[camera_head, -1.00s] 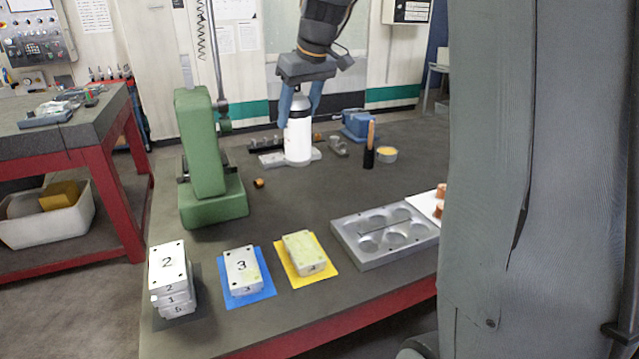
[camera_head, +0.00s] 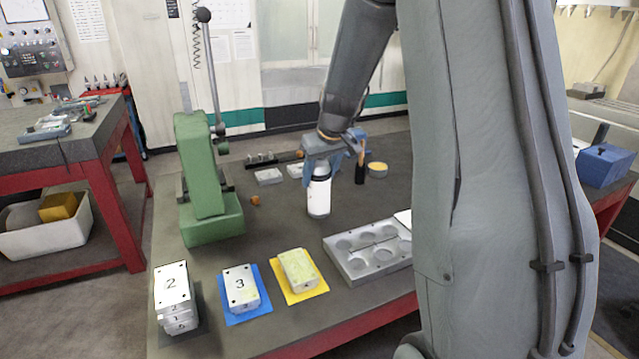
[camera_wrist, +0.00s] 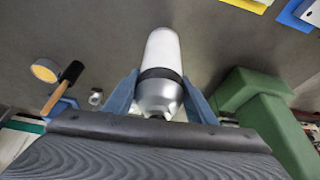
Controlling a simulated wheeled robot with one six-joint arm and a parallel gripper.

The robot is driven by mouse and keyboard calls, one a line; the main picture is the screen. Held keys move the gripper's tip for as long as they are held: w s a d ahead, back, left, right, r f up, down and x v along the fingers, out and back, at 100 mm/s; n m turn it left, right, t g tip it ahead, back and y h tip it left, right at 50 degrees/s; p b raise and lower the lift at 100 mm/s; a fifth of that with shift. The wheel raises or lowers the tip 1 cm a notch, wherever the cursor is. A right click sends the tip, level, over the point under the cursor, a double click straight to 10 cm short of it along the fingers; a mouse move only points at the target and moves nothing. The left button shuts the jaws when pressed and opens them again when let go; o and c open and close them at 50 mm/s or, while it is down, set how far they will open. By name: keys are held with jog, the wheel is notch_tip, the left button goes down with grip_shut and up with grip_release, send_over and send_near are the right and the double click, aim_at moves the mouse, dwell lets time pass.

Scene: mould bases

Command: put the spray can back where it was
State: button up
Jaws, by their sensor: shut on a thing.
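The spray can (camera_head: 319,196) is white with a dark band and a silver top. My gripper (camera_head: 318,163) is shut on its upper end, in the middle of the dark table, behind the muffin-like metal mould. In the wrist view the can (camera_wrist: 162,55) points away from my gripper (camera_wrist: 160,95), with a blue finger on each side of its silver top. The can looks a little tilted in the head view. I cannot tell whether its base touches the table.
A green press (camera_head: 207,185) stands left of the can. The metal mould (camera_head: 368,249) lies in front, with numbered blocks (camera_head: 172,284) at the front left. Bare table lies around the can.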

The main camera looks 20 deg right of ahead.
jog(key=shift+f+p, duration=0.35)
jog(key=shift+f, duration=1.15)
jog(key=shift+f, duration=0.1)
jog(key=o, duration=1.4)
